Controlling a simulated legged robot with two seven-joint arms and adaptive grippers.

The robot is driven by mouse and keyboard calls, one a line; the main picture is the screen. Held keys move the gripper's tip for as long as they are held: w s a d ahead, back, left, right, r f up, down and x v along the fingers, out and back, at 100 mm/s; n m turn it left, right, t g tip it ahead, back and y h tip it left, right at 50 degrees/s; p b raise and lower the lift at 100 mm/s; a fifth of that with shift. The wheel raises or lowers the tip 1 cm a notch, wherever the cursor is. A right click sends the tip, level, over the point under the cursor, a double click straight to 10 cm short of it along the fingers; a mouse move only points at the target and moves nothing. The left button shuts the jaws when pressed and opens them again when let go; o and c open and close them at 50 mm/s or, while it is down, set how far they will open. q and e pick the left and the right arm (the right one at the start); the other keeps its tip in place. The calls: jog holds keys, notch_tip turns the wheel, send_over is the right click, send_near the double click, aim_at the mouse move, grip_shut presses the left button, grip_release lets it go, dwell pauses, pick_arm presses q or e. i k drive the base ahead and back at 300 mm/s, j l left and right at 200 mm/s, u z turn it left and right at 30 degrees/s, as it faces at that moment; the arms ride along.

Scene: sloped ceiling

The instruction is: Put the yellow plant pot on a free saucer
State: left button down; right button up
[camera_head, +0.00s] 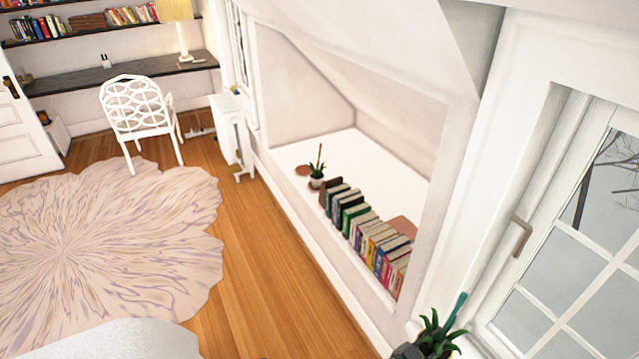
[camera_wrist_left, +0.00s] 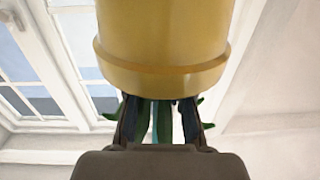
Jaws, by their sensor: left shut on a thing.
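The yellow plant pot (camera_wrist_left: 165,45) fills the top of the left wrist view, with green leaves below its rim in that picture. My left gripper (camera_wrist_left: 160,120) is shut on it, with dark fingers on both sides of the leaves. In the head view the pot's plant (camera_head: 434,332), with a teal stick, shows at the bottom edge, beside a dark part of my left gripper (camera_head: 408,351). Most of the pot is out of that view. In the alcove, a small terracotta saucer (camera_head: 302,170) looks empty. A potted plant (camera_head: 317,180) with an orange stick stands near it. My right gripper is not in view.
A row of books (camera_head: 365,238) stands along the alcove's front edge. A flat reddish-brown thing (camera_head: 402,226) lies behind them, partly hidden. The white alcove surface (camera_head: 350,155) is clear at the back. A window (camera_head: 560,260) is on the right, under a sloped ceiling.

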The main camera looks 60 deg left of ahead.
aim_at(304, 170)
jog(key=j+u, duration=0.1)
jog(key=j, duration=0.55)
jog(key=i+j+u, duration=0.15)
jog(key=j, duration=0.45)
jog(key=i+j+u, duration=0.1)
jog(key=j, duration=0.55)
jog(key=i+j+u, duration=0.1)
jog(key=j, duration=0.5)
jog(key=i+j+u, duration=0.1)
jog(key=i+j, duration=0.15)
jog(key=j, duration=0.35)
jog(key=i+j+u, duration=0.15)
jog(key=j, duration=0.4)
jog(key=i+j+u, duration=0.1)
jog(key=i+j, duration=0.2)
jog(key=j, duration=0.25)
jog(key=i+j+u, duration=0.1)
jog(key=j, duration=0.45)
jog(key=i, duration=0.1)
